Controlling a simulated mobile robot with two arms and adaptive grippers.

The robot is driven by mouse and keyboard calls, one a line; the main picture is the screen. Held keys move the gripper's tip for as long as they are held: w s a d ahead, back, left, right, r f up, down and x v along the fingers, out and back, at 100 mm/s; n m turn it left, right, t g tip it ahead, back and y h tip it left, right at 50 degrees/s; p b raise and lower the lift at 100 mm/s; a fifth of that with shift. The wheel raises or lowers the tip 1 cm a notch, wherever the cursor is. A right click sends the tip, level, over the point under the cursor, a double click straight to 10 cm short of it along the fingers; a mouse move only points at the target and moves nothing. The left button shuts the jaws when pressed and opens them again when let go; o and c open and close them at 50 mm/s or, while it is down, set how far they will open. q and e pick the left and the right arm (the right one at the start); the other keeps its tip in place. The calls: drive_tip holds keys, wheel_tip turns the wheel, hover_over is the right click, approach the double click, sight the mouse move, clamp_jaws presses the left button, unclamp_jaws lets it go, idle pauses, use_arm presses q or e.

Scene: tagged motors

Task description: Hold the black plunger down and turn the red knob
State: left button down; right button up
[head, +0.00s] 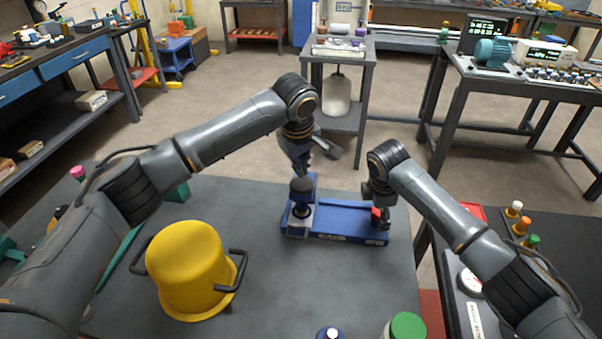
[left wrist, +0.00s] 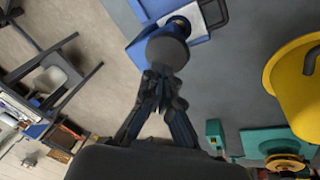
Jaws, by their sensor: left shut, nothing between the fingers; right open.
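The blue fixture (head: 340,225) lies on the grey table. Its black plunger (head: 301,187) stands upright at the left end, and its round dark cap shows in the left wrist view (left wrist: 167,50). The red knob (head: 376,213) is at the right end, partly hidden by my right gripper. My left gripper (head: 303,170) is shut and empty, pointing down at the plunger cap; its fingertips also show in the left wrist view (left wrist: 163,78). I cannot tell whether they touch the cap. My right gripper (head: 379,211) is open, pointing down at the red knob.
A yellow pot (head: 188,268) with dark handles stands left of the fixture. The table between pot and fixture is clear.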

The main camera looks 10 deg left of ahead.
use_arm(q)
wheel_tip(320, 180, up, 5)
idle(0.6)
wheel_tip(320, 180, up, 9)
drive_tip(key=p, duration=0.8)
drive_tip(key=shift+f+p, duration=0.2)
drive_tip(key=shift+p, duration=0.15)
use_arm(e)
wheel_tip(320, 180, up, 8)
drive_tip(key=shift+s, duration=0.1)
